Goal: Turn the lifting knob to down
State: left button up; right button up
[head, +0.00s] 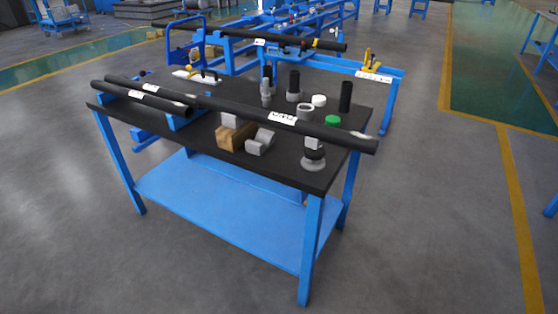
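No part that I can make out clearly as the lifting knob shows in the head view. A blue pipe stand (393,92) behind the workbench carries a long black pipe (225,34). Small yellow and red parts (367,60) sit on this stand; they are too small to tell whether one is the knob or how it is turned. Neither of my grippers is in view.
A workbench with a black top (218,160) and blue legs stands in front of the stand. Black pipes (280,117), a wooden block (234,137) and several grey, black, white and green fittings lie on it. Grey floor (430,220) to the right is clear.

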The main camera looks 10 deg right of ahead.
aim_at(312, 155)
jog(key=u, duration=2.6)
jog(key=i, duration=0.15)
jog(key=z, duration=2.1)
jog(key=i, duration=0.85)
jog(key=z, duration=0.9)
